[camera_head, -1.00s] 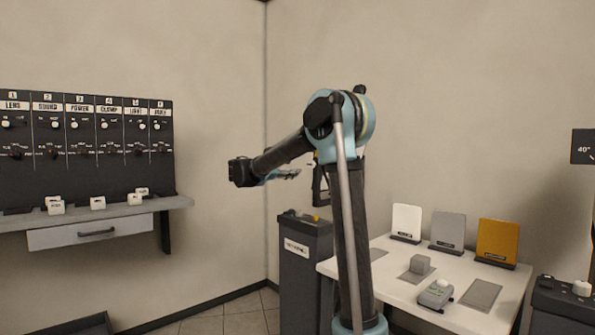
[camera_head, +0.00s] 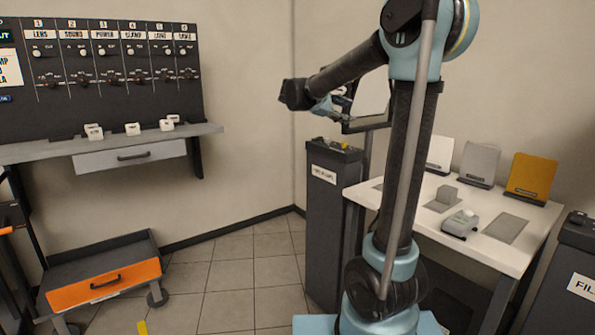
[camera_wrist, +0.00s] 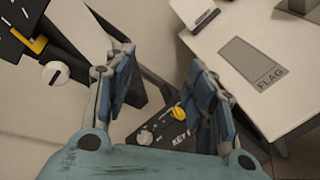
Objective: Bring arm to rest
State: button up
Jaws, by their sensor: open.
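My gripper (camera_wrist: 168,92) is open and empty in the wrist view, with its two blue fingers spread apart. Between and below the fingers shows the dark top of a pedestal (camera_wrist: 160,132) with a yellow knob (camera_wrist: 178,113). In the head view, my arm stands upright at the centre right and its forearm reaches to the left. My gripper (camera_head: 338,108) there is partly hidden behind the forearm, above the dark pedestal (camera_head: 330,220). I cannot see it touching anything.
A white table (camera_head: 510,252) at right holds grey, white and orange panels and a small grey device (camera_head: 460,223). At left are a switch board (camera_head: 110,80), a shelf with a drawer (camera_head: 130,156) and a low cart with an orange drawer (camera_head: 105,283).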

jog(key=s+d+f+m+g+y, duration=0.2)
jog(key=s+d+f+m+y, duration=0.15)
jog(key=s+f, duration=0.65)
jog(key=s+d+f+m+g+y, duration=0.3)
jog(key=s+f, duration=0.4)
jog(key=s, duration=0.6)
jog(key=s+a+f+m+y, duration=0.2)
jog(key=s+a+f+m, duration=0.1)
jog(key=s+f, duration=0.5)
jog(key=s+a+f+m+y, duration=0.3)
jog(key=s+f, duration=0.5)
jog(key=s, duration=0.1)
jog(key=shift+s+f+y, duration=0.2)
jog(key=shift+f+y, duration=0.1)
jog(key=shift+y, duration=0.05)
jog(key=shift+w+f, duration=0.2)
jog(key=shift+w, duration=0.25)
